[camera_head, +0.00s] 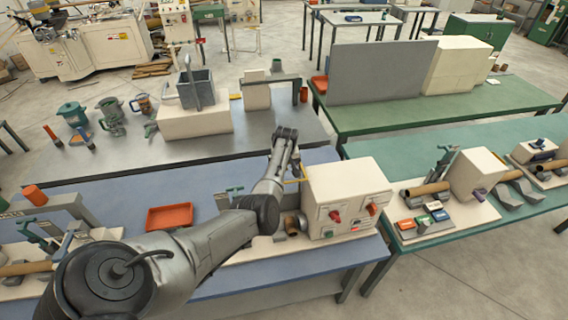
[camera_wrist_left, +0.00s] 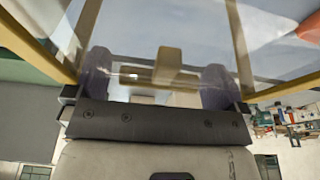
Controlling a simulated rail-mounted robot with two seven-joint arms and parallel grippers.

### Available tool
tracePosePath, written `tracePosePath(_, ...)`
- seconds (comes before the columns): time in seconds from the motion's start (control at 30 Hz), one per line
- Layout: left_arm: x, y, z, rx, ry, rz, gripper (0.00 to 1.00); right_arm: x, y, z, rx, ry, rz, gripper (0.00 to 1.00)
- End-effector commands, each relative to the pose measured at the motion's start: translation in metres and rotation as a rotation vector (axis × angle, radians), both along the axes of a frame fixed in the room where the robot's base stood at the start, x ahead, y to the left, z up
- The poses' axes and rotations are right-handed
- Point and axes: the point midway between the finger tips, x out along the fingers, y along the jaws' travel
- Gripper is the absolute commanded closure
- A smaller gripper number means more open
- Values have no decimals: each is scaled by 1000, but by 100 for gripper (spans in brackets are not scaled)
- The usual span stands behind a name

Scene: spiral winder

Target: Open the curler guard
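The winder's cream control box (camera_head: 346,198), with red knobs, stands on the blue table. Part of a yellow-edged piece (camera_head: 303,172), seemingly the guard, shows beside its upper left corner; my left arm hides most of that area. In the left wrist view the clear curler guard (camera_wrist_left: 270,32), with yellow edges, spans the space ahead of the hand. My left gripper (camera_wrist_left: 156,76) has its two grey fingers wide apart. A tan tab (camera_wrist_left: 168,68), possibly the guard's handle, shows between them, with gaps on both sides. My right gripper is in neither view.
A brown roll (camera_head: 292,226) and small green-handled tool sit left of the box. An orange tray (camera_head: 170,217) lies farther left on the blue table (camera_head: 110,193). A grey bench (camera_head: 180,155) behind and a green table (camera_head: 440,240) to the right carry other equipment.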

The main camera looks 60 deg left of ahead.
Motion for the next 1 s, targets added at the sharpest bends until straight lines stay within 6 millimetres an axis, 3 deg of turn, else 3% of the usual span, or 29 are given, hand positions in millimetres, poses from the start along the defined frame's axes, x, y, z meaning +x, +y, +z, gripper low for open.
tracePosePath(0.37, 0, -1, 9, 2, -2, 1, 0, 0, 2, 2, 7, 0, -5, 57)
tracePosePath(1.0, -6, -26, 114, 1, -3, 1, 0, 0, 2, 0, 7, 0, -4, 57)
